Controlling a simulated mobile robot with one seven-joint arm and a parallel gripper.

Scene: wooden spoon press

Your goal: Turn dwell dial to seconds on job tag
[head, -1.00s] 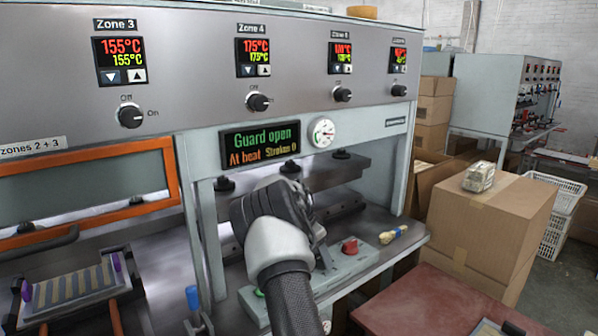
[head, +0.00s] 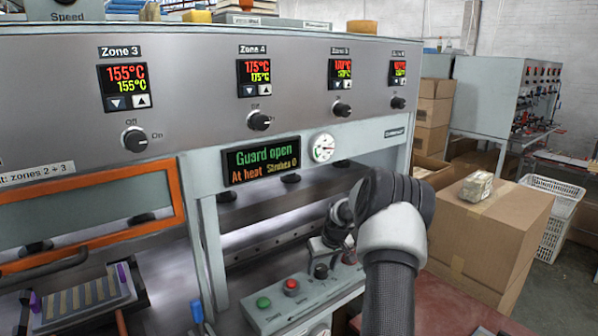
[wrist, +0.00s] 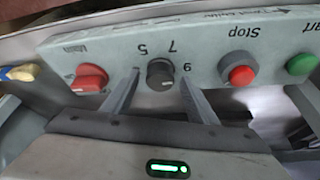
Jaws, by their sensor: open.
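The dwell dial, a dark round knob (wrist: 160,74), is on a pale control panel in the wrist view, with upside-down numbers around it, 5 and 7 among them. A pale mark shows on the knob; which number it points to is unclear. My gripper (wrist: 159,80) is open, with one finger on each side of the knob; contact cannot be told. In the head view the dial (head: 321,271) shows on the control box, just below my gripper (head: 328,248). I cannot make out a job tag in either view.
A red mains switch (wrist: 90,78), a red stop button (wrist: 238,75) and a green start button (wrist: 302,63) flank the dial. The press display (head: 262,160) reads "Guard open", "At heat". Cardboard boxes (head: 490,230) stand at the right.

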